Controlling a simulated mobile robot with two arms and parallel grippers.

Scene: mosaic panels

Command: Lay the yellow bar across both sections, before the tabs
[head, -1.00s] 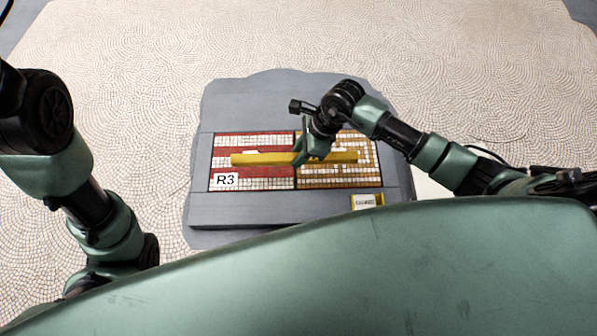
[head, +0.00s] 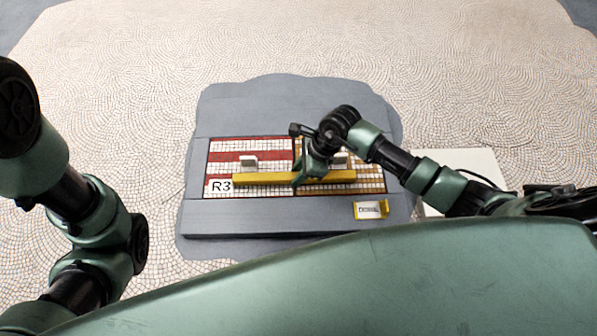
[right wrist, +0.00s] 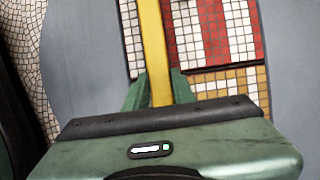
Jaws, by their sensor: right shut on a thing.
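The yellow bar (head: 262,179) lies level left to right over the near half of two mosaic sections. The left section (head: 225,157) is red and white; the right section (head: 368,170) is gold-brown and white. A pale tab stands on each, the left tab (head: 249,160) and the right tab (head: 341,158), both just behind the bar. My right gripper (head: 304,176) is shut around the bar's middle. In the right wrist view the bar (right wrist: 154,50) runs up between the fingers. I cannot tell whether it touches the tiles. My left gripper is out of view.
The sections sit in a grey frame (head: 270,218) with an R3 label (head: 221,186) at the left section's near corner. A small yellow-edged box (head: 370,209) sits on the frame's near right. A pale plate (head: 470,165) lies right. Cobbled floor (head: 300,40) surrounds it.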

